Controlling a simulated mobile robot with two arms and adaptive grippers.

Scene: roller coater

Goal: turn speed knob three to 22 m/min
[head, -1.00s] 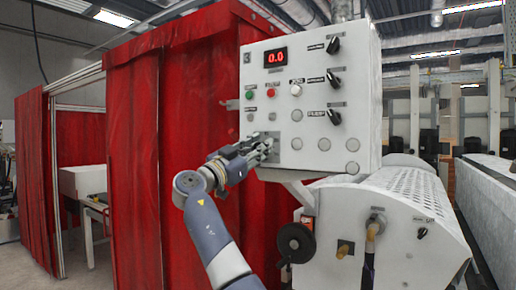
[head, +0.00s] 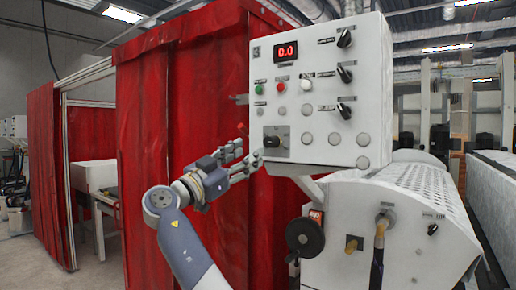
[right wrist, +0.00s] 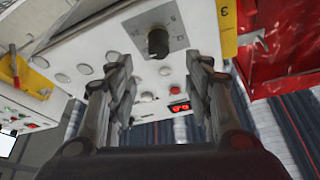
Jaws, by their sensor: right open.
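The white control panel (head: 318,80) is marked 3, and its red display (head: 285,50) reads 0.0. A black knob (head: 272,141) sits on a grey square plate at the panel's lower left. The right wrist view shows this knob (right wrist: 158,42) and its plate from close by; the setting is too small to read. My right gripper (head: 250,153) is open and empty, just left of and below the knob, apart from it. In the right wrist view its fingers (right wrist: 158,75) point toward the knob. My left gripper is not in view.
Three more black knobs, the top one (head: 345,38) included, run down the panel's right side. Green and red buttons (head: 280,87) sit under the display. A red curtain (head: 215,100) hangs left of and behind the panel. The white machine body (head: 370,215) stands below.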

